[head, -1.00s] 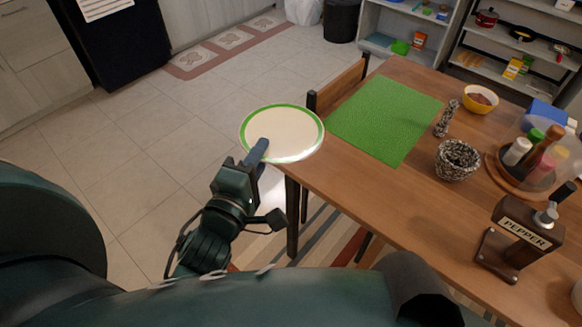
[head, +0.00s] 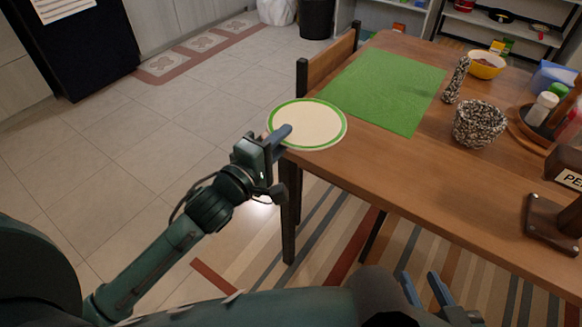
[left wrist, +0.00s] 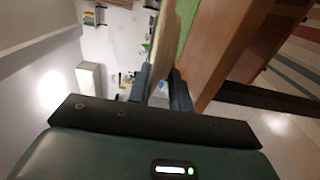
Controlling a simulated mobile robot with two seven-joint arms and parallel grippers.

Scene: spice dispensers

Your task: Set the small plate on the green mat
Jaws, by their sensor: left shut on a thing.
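The small plate (head: 312,122) is cream with a green rim. It appears over the table's near left corner, just in front of the green mat (head: 385,85). My left gripper (head: 284,133) is shut on the plate's near left edge. In the left wrist view the plate (left wrist: 163,45) shows edge-on between the fingers, with the mat (left wrist: 187,20) beside it. The mat lies flat and bare on the table. My right gripper (head: 424,288) is at the bottom of the head view, with its fingers apart and empty.
The wooden table (head: 400,165) has clear wood in front of the mat. A chair (head: 328,62) stands at its left side. A speckled pot (head: 479,124), a speckled shaker (head: 456,80) and a yellow bowl (head: 486,65) stand right of the mat. A pepper dispenser (head: 555,215) is at the right.

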